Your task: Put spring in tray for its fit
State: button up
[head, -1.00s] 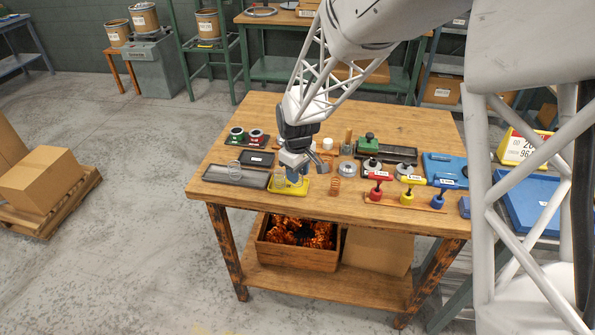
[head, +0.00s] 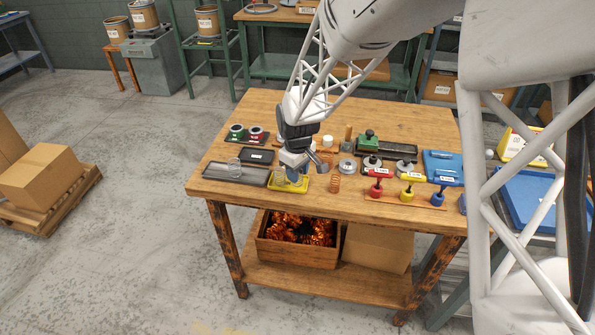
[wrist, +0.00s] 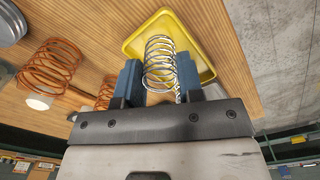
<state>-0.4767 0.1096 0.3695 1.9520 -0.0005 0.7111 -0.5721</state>
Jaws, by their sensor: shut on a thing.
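A silver spring (wrist: 160,62) stands between the blue fingers of my gripper (wrist: 158,78), which is shut on it. In the wrist view the spring is over the yellow tray (wrist: 205,65). I cannot tell whether its end touches the tray floor. In the head view my gripper (head: 293,172) is right at the yellow tray (head: 277,187) near the table's front edge, and hides much of the held spring. A grey tray (head: 250,180) lies left of it, with another silver spring at its back edge. A smaller black tray (head: 257,156) is behind.
A copper spring (head: 335,184) stands right of the yellow tray; copper springs also show in the wrist view (wrist: 50,66).

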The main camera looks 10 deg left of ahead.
jog(key=shift+f, duration=0.25)
dwell(0.4)
jog(key=o, duration=1.1)
jog(key=shift+r, duration=0.2)
jog(key=shift+r, duration=1.8)
jog(key=shift+r, duration=0.1)
jog(key=shift+r, duration=2.4)
